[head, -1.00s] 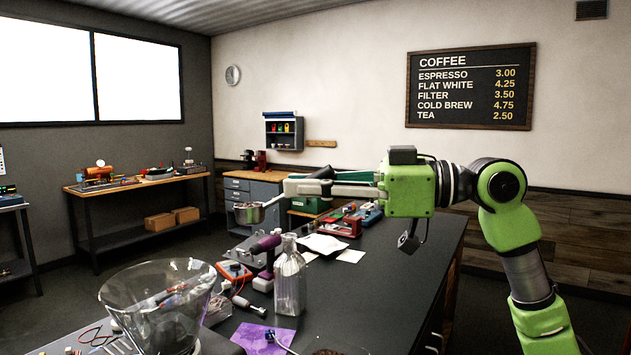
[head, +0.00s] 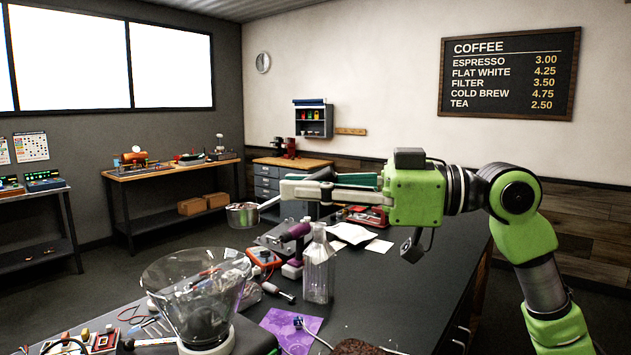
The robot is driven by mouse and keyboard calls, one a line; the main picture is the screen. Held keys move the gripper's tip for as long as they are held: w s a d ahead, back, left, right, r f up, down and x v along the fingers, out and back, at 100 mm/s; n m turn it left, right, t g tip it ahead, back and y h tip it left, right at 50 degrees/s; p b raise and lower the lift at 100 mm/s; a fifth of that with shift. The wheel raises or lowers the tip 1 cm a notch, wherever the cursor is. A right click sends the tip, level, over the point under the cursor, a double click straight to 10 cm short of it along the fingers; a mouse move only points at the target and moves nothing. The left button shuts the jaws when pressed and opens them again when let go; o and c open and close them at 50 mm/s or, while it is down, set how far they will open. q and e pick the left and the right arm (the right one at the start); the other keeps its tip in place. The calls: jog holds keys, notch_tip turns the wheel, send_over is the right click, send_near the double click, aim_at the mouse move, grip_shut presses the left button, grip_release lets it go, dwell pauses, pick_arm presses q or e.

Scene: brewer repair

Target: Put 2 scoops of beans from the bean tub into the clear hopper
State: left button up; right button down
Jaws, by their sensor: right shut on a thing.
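The clear hopper (head: 196,290) stands at the lower left on a pale base and looks like an open, wide-rimmed glass funnel. My right gripper (head: 300,186) is shut on the handle of a metal scoop (head: 242,215). The scoop is held in the air, behind and above the hopper, with its cup at the left end. Whether the cup holds beans cannot be seen. A brown mass, perhaps beans in the bean tub (head: 358,347), is cut off at the bottom edge. My left gripper is not in view.
A clear bottle (head: 318,268) stands right of the hopper. Behind it are a purple tool (head: 293,235) and a red-orange device (head: 263,257). The dark bench top (head: 420,290) is clear to the right.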

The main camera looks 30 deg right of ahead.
jog(key=a+f+m, duration=0.1)
jog(key=a, duration=0.1)
jog(key=a+f+m+y+p, duration=0.1)
jog(key=a+m, duration=0.1)
jog(key=w+a+f+m+g+y+p, duration=0.1)
jog(key=a, duration=0.1)
jog(key=shift+a+f, duration=0.15)
jog(key=shift+a, duration=0.15)
jog(key=shift+w+d+f+m+t+h+p, duration=0.2)
jog(key=shift+w+d+f+m+p, duration=0.4)
jog(key=shift+m+p, duration=1.65)
jog(key=shift+w+d+f+m+t+h+p, duration=0.2)
jog(key=shift+f+m+p, duration=0.75)
jog(key=shift+m, duration=2.45)
jog(key=shift+w+d+f+m+t+p, duration=0.2)
jog(key=shift+w+d+f+m+p, duration=0.35)
jog(key=shift+m+p, duration=1.75)
jog(key=shift+w+a+f+m+b, duration=0.15)
jog(key=shift+f+m+b, duration=0.1)
jog(key=shift+m+b, duration=0.35)
